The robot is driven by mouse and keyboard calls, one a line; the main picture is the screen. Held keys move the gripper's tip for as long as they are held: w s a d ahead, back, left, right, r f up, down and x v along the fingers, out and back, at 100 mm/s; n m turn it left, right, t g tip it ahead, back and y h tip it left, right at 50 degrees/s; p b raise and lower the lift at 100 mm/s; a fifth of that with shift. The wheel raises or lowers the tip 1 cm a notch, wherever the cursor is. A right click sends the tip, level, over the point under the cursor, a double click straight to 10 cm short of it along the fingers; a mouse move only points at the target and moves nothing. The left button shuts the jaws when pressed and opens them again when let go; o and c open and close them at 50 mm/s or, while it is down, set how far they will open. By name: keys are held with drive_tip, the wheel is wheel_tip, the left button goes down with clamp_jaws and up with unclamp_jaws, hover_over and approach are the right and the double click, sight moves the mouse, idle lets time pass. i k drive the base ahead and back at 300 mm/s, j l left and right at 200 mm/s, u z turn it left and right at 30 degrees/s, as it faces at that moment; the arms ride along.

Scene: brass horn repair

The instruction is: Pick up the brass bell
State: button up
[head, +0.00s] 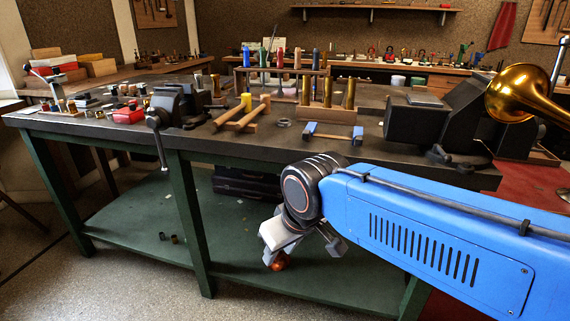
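The brass bell (520,92) is a shiny golden flared horn at the right edge of the head view. Its wide mouth faces left, and its narrower part runs off the picture to the right. It sits by a dark blocky fixture at the workbench's right end; I cannot tell whether the two touch. My gripper (300,250) is at the lower centre, below the bench top and in front of the lower shelf, well to the left of and below the bell. It is turned partly away, and its finger gap is not clear.
A dark blocky fixture (418,122) stands left of the bell. The green lower shelf (130,212) is mostly bare. A small orange-red thing shows by my gripper.

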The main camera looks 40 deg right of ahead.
sight(520, 91)
drive_tip(key=l+z, duration=0.1)
drive_tip(key=z, duration=0.35)
drive_tip(key=k+l+z, duration=0.1)
drive_tip(key=z, duration=0.3)
drive_tip(key=l+z, duration=0.1)
drive_tip(key=z, duration=0.35)
drive_tip(key=l+z, duration=0.15)
drive_tip(key=z, duration=0.3)
drive_tip(key=k+l+u, duration=0.1)
drive_tip(key=l, duration=0.25)
drive_tip(key=k+l+u, duration=0.1)
drive_tip(key=l, duration=0.25)
drive_tip(key=k, duration=0.1)
